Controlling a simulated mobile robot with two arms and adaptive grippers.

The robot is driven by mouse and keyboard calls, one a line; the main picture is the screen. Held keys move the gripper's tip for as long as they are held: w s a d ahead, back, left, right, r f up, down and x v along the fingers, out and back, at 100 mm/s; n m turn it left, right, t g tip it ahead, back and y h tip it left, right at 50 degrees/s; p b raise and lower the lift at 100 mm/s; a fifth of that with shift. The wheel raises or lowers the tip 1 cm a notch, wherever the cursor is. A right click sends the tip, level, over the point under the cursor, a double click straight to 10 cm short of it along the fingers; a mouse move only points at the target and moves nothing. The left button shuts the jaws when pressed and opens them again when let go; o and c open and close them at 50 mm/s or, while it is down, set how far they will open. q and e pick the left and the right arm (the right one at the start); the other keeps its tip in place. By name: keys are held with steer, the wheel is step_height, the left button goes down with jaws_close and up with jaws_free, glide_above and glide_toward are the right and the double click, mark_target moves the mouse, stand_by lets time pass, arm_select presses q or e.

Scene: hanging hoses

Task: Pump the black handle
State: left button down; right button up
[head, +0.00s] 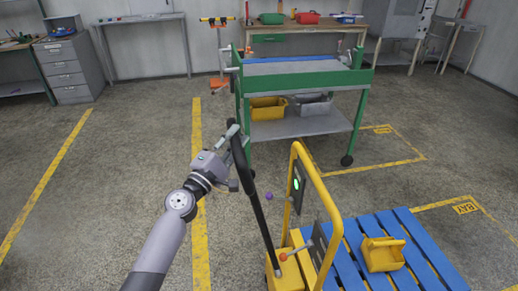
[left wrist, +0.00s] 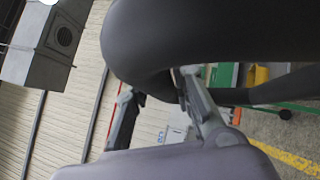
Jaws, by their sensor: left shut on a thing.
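The black handle (head: 258,208) rises at a tilt from the base of a yellow pallet jack (head: 304,150) and ends in a black loop at its top. My left gripper (head: 238,160) is at that loop, shut on the handle, with one finger showing on each side. In the left wrist view the handle (left wrist: 210,40) fills the upper part as a large dark curve. It passes by the fingers of my gripper (left wrist: 165,108) and hides part of them. My right gripper is in neither view.
A blue pallet (head: 352,245) carrying a yellow bin (head: 382,254) lies right of the handle. A red-knobbed lever (head: 291,252) sticks out near the handle's foot. A green cart (head: 300,80) stands behind. A small purple ball (head: 269,195) shows beside the handle. Floor at left is clear.

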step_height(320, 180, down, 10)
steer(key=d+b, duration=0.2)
steer(key=b, duration=0.7)
arm_select(q)
steer(key=s+a+f+b, duration=0.2)
steer(key=a+f+b, duration=0.1)
steer(key=a, duration=0.4)
steer(key=s+a+f+n+t+b, duration=0.1)
steer(key=s+a+f+b, duration=0.1)
steer(key=a, duration=0.6)
steer(key=s+a+f+n+b, duration=0.1)
steer(key=s+a+f+b, duration=0.1)
steer(key=a+f+b, duration=0.2)
steer(key=shift+s+a+f+t+b, duration=0.35)
steer(key=shift+a+b, duration=0.6)
steer(key=shift+a, duration=1.3)
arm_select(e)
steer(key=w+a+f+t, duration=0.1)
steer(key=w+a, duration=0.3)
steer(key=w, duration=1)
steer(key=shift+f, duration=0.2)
